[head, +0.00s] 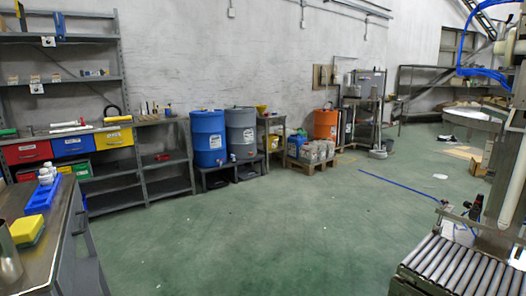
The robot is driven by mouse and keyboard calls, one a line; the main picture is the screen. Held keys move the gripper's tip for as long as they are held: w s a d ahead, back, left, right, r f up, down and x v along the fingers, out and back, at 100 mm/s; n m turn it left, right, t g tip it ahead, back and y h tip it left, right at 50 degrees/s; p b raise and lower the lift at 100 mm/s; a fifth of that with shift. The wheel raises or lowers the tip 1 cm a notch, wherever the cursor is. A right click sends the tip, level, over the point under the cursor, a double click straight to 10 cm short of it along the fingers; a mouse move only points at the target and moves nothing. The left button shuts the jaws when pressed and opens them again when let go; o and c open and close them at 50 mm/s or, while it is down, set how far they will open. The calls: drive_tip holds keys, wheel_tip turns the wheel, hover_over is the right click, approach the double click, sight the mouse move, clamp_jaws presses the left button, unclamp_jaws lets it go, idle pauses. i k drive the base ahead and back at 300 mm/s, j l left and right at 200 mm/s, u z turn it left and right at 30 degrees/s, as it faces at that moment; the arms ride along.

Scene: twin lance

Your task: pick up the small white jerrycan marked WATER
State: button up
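I cannot make out a small white jerrycan marked WATER. Several pale grey-white containers (318,152) stand on a wooden pallet (304,168) at the back, in front of the orange drum, too small to read. Small white bottles (46,174) stand by a blue tray (42,197) on the bench at left; their labels are not readable. My gripper is not in view.
A blue drum (208,139) and a grey drum (241,132) stand by the back wall, with an orange drum (326,125) to their right. A metal bench (62,226) is at near left, a roller conveyor (462,268) at near right. The green floor (270,225) between is mostly clear; a blue hose (400,186) lies right.

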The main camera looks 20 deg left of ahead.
sight(322, 147)
drive_tip(key=u, duration=0.35)
drive_tip(key=i, duration=1.25)
drive_tip(key=i+j, duration=0.1)
drive_tip(key=i, duration=7.05)
drive_tip(key=i+j+z, duration=0.1)
drive_tip(key=i, duration=0.3)
drive_tip(key=i+j+z, duration=0.1)
drive_tip(key=i+j, duration=0.4)
drive_tip(key=i, duration=0.3)
drive_tip(key=z, duration=0.05)
